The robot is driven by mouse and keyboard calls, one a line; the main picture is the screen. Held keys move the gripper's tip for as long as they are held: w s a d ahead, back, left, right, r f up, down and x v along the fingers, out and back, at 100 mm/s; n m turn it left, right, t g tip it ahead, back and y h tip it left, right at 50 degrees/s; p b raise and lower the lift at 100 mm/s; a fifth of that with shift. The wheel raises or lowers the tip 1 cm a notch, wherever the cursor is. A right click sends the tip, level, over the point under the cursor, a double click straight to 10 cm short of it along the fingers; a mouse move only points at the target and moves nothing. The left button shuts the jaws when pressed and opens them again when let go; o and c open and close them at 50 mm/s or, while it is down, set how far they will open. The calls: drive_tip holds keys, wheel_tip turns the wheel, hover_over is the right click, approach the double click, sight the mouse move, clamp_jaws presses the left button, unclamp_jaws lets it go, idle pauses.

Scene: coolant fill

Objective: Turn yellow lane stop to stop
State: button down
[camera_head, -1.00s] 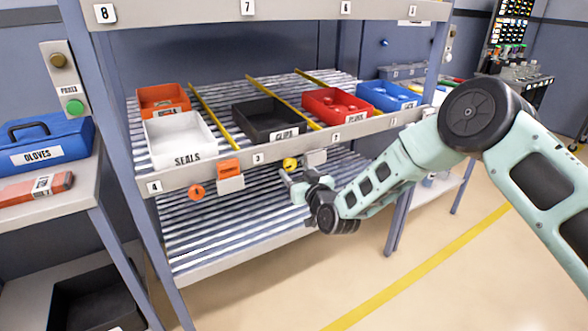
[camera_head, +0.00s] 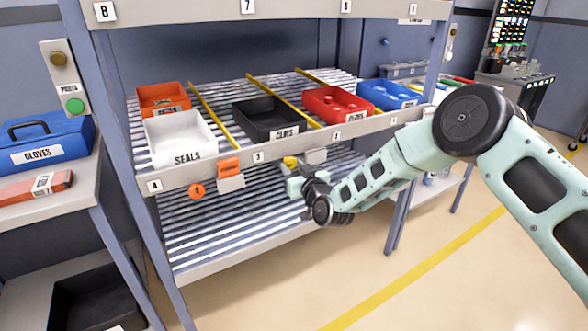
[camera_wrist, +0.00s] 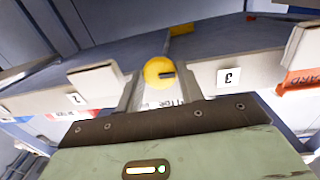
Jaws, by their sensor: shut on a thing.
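The yellow lane stop (camera_head: 290,161) is a small knob on the front rail of the sloped roller shelf, between labels 3 and 2. In the wrist view, the yellow lane stop (camera_wrist: 158,71) shows a round face with a short dark mark at its right side. My gripper (camera_wrist: 158,84) is shut on it, one finger on each side. In the head view, my gripper (camera_head: 292,178) is at the rail and hides the lower part of the knob.
The shelf holds a white SEALS bin (camera_head: 180,138), a black CLIPS bin (camera_head: 265,119), a red bin (camera_head: 338,105) and a blue bin (camera_head: 389,96). A white card (camera_head: 316,156) is right of the knob, close to my gripper. The floor in front is clear.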

drive_tip(key=shift+f+m+b, duration=0.15)
drive_tip(key=shift+m+b, duration=0.15)
drive_tip(key=m+b, duration=0.2)
drive_tip(key=shift+m+g+b, duration=0.3)
drive_tip(key=m+y+b, duration=0.1)
drive_tip(key=m+b, duration=0.3)
drive_tip(key=shift+d+m+g, duration=0.1)
drive_tip(key=shift+m+g, duration=0.2)
drive_tip(key=shift+m, duration=0.1)
drive_tip(key=m+b, duration=0.3)
drive_tip(key=shift+m+g+y, duration=0.3)
drive_tip(key=shift+m+y, duration=0.1)
drive_tip(key=m+b, duration=0.3)
drive_tip(key=shift+m+y, duration=0.4)
drive_tip(key=c, duration=0.9)
unclamp_jaws()
drive_tip(key=shift+r, duration=0.2)
